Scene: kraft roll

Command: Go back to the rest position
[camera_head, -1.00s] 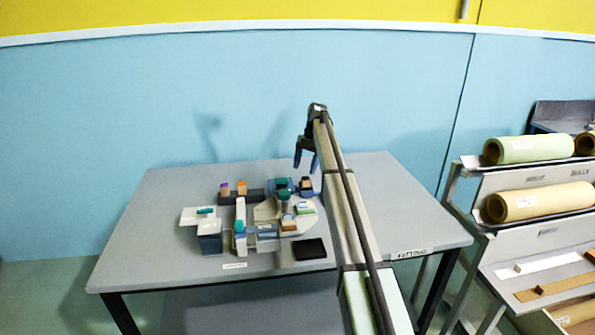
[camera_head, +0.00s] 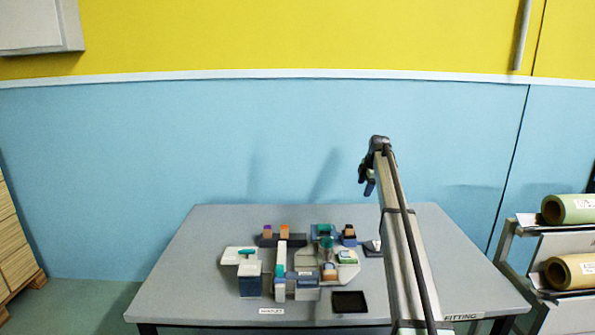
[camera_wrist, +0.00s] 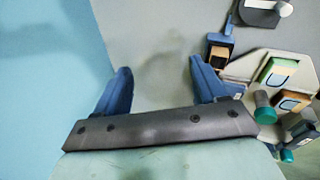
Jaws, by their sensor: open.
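My gripper (camera_head: 367,182) is raised above the back right part of the grey table (camera_head: 410,225), near the blue wall. In the wrist view my gripper (camera_wrist: 160,82) shows two blue fingers spread wide apart with nothing between them. Bare tabletop lies below the gap, and the small blocks and fixture are to its right in that view.
On the table stand a dark blue box (camera_head: 250,284), a black pad (camera_head: 349,301) and a pale fixture (camera_head: 281,262) with several coloured blocks. A rack at the far right holds a green roll (camera_head: 570,209) and a kraft roll (camera_head: 573,272). The table's right side is mostly clear.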

